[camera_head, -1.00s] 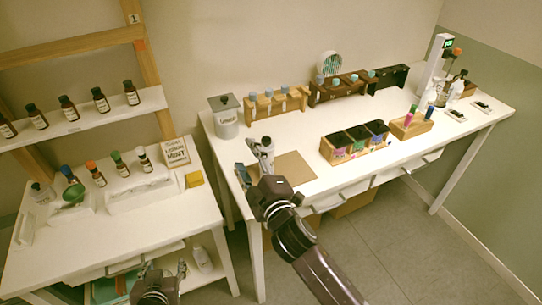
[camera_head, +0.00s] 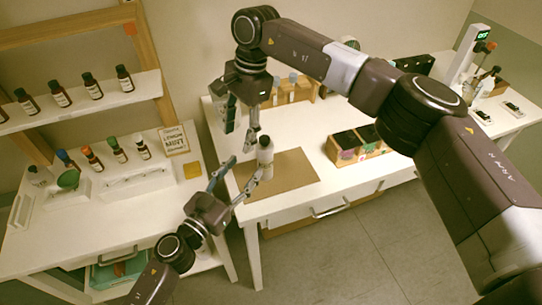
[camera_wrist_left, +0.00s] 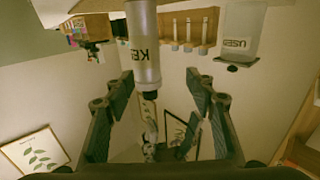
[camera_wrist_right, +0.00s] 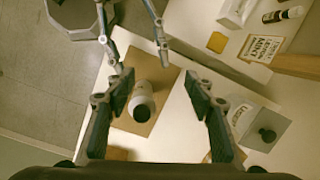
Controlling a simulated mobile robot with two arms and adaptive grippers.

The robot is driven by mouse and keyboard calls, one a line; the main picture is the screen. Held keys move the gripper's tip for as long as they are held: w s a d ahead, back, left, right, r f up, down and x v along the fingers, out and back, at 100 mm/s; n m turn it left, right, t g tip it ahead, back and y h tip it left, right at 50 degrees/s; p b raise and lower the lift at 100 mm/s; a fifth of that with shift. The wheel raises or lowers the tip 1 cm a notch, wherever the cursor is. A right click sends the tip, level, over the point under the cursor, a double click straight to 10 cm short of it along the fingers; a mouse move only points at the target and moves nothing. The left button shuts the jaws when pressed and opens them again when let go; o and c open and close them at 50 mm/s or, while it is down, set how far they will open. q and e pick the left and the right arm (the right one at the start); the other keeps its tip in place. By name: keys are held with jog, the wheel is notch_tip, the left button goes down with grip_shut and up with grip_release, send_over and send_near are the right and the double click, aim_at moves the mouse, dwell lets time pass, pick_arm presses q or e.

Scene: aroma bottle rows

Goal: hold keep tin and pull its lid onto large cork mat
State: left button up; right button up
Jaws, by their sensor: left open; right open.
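The keep tin (camera_head: 265,157) is a pale grey cylinder with a dark lid. It stands upright at the large cork mat (camera_head: 292,172); its foot is partly hidden. In the left wrist view the tin (camera_wrist_left: 143,45) appears upside down with part of its label readable, beyond my open fingers. My left gripper (camera_head: 247,167) is open and empty, low beside the tin. My right gripper (camera_head: 240,137) is open and empty, pointing down above and left of the tin. In the right wrist view the tin (camera_wrist_right: 142,100) shows from above between the fingers, and the mat (camera_wrist_right: 166,82) lies under it.
Wooden boxes with dark contents (camera_head: 345,147) are to the right of the mat. A side table (camera_head: 120,210) with bottles is at the left. The mat's right part is bare.

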aim_at(260, 159)
pick_arm(q)
jog(key=shift+d+m+g+h, duration=0.3)
jog(key=shift+d+m+h, duration=0.2)
jog(key=shift+d, duration=0.55)
pick_arm(e)
jog(key=d+r, duration=0.1)
jog(key=d, duration=0.1)
jog(key=w+d+r+h, duration=0.1)
jog(key=d, duration=0.1)
jog(key=w+d+r+h, duration=0.1)
jog(key=d, duration=0.1)
jog(key=shift+w+d+t, duration=0.1)
jog(key=shift+d+t, duration=0.05)
jog(key=shift+t, duration=0.15)
pick_arm(q)
jog(key=shift+w+d, duration=0.15)
pick_arm(e)
jog(key=shift+r, duration=0.15)
pick_arm(q)
jog(key=x, duration=0.6)
jog(key=shift+f, duration=0.1)
jog(key=shift+w+d, duration=0.25)
jog(key=shift+w, duration=0.15)
